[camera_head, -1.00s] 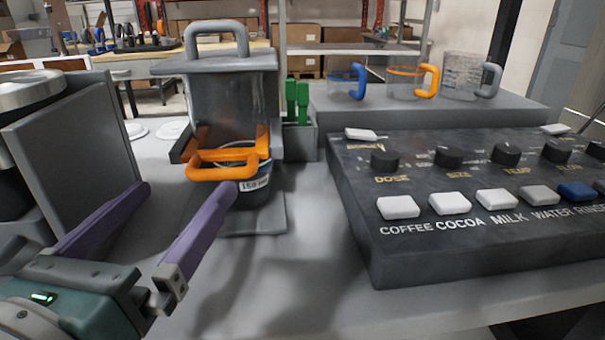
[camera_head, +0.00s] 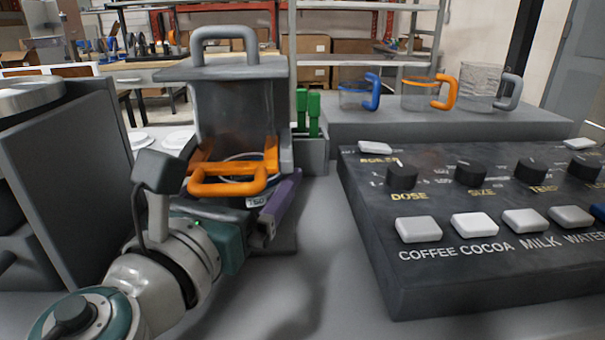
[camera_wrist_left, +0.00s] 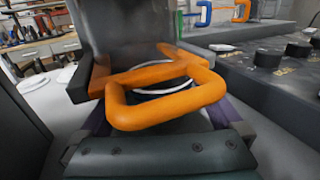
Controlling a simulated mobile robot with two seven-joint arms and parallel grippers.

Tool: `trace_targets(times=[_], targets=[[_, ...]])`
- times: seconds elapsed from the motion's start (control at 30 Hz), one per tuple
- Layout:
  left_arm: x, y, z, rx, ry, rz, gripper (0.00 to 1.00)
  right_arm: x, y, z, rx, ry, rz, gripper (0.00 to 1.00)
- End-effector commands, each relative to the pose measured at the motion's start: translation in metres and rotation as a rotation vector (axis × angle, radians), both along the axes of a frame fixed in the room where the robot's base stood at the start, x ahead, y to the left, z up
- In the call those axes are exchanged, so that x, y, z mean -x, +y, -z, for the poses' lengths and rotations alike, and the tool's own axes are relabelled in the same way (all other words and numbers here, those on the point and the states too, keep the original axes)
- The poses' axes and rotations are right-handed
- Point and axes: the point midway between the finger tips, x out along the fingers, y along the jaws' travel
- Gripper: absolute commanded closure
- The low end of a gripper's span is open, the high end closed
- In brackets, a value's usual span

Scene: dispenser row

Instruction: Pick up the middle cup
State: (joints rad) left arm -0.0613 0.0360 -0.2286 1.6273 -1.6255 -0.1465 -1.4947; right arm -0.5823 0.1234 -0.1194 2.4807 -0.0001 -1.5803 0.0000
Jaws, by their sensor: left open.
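The middle cup (camera_head: 421,95) is clear with an orange handle. It stands on a grey raised shelf (camera_head: 350,124) at the back right, between a blue-handled cup (camera_head: 355,96) and a grey-handled cup (camera_head: 481,86). Its handle also shows at the top of the left wrist view (camera_wrist_left: 242,10). My left gripper (camera_head: 248,200) is far from it, at the grey dispenser (camera_head: 225,110). Its purple fingers are open, spread on both sides below an orange looped handle (camera_head: 230,185). A dark labelled container under that handle is mostly hidden. My right gripper is out of view.
A dark control panel (camera_head: 465,255) with knobs and white buttons fills the right front. A grey upright panel (camera_head: 68,170) stands close on the left. Green-handled tools (camera_head: 313,112) stand beside the dispenser. A strip of counter (camera_head: 320,240) is clear between dispenser and panel.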

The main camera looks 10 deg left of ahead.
Motion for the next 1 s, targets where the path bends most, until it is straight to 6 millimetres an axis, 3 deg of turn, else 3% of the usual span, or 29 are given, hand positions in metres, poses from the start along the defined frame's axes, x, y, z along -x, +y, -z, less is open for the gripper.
trace_targets(times=[0.23, 0.9, 1.0], targets=[[-0.0017, 0.0000, 0.0000, 0.000, 0.000, 0.000, 0.01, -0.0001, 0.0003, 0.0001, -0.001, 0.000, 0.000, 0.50], [-0.0014, 0.0000, -0.0001, 0.000, 0.000, 0.000, 0.76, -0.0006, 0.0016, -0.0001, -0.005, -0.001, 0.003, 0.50], [-0.0014, 0.0000, 0.0000, 0.000, 0.000, -0.001, 0.76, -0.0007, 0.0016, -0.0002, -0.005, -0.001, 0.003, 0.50]])
